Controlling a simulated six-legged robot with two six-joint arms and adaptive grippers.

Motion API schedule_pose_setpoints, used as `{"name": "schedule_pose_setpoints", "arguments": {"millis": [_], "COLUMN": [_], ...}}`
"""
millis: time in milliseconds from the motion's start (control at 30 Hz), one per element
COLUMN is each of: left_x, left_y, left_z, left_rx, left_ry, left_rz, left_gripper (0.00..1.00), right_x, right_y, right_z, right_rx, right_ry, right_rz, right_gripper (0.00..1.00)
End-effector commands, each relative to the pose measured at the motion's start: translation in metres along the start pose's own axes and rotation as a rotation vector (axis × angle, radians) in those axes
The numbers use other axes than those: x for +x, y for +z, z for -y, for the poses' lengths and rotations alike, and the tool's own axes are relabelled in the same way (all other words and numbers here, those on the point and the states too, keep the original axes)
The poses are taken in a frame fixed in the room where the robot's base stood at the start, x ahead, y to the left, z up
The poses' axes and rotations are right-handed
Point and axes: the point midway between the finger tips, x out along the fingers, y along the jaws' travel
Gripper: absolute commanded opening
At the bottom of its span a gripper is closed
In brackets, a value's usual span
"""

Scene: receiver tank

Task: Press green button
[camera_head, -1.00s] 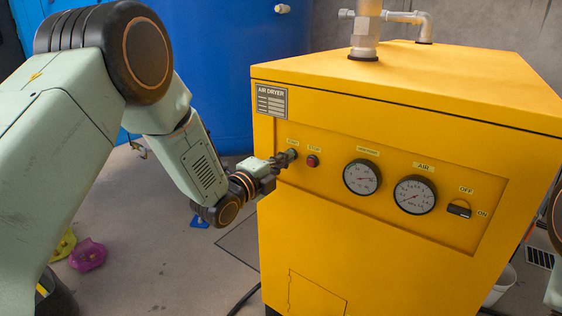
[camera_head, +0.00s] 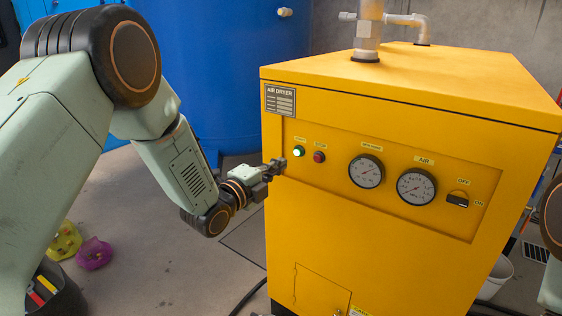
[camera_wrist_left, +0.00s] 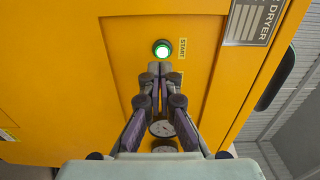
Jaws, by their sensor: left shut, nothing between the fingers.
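The green button (camera_head: 299,151) is on the front panel of the yellow air dryer (camera_head: 400,110), under a START label, and it glows. It also shows lit in the left wrist view (camera_wrist_left: 162,49), just beyond the fingertips. My left gripper (camera_head: 279,165) is shut and empty, just left of and below the button and apart from it in the head view. In the left wrist view its closed fingers (camera_wrist_left: 158,70) point toward the panel. My right gripper is out of view.
A red button (camera_head: 319,157) sits right of the green one, followed by two gauges (camera_head: 367,171) and an OFF/ON switch (camera_head: 457,200). A blue tank (camera_head: 230,70) stands behind. Yellow and purple bags (camera_head: 94,254) lie on the floor at the left.

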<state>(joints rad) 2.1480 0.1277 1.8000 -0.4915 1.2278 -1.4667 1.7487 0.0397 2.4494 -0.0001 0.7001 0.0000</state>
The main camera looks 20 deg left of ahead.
Motion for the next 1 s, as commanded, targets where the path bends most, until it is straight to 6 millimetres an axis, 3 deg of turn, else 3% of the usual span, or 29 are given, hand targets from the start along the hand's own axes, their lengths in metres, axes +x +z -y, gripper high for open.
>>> {"name": "schedule_pose_setpoints", "arguments": {"millis": [200,400,1000], "left_x": [-0.042,-0.068,-0.079], "left_y": [0.001,0.001,0.000], "left_z": [0.004,0.004,0.002], "left_rx": [-0.002,0.000,0.002], "left_ry": [-0.001,-0.003,-0.004], "left_rz": [0.002,0.001,-0.001], "left_gripper": [0.00,0.00,0.00], "right_x": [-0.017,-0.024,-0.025], "right_y": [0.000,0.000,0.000], "right_z": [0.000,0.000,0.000], "right_rx": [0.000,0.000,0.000], "right_ry": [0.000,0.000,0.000], "right_rz": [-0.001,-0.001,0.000], "right_gripper": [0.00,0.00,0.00]}}
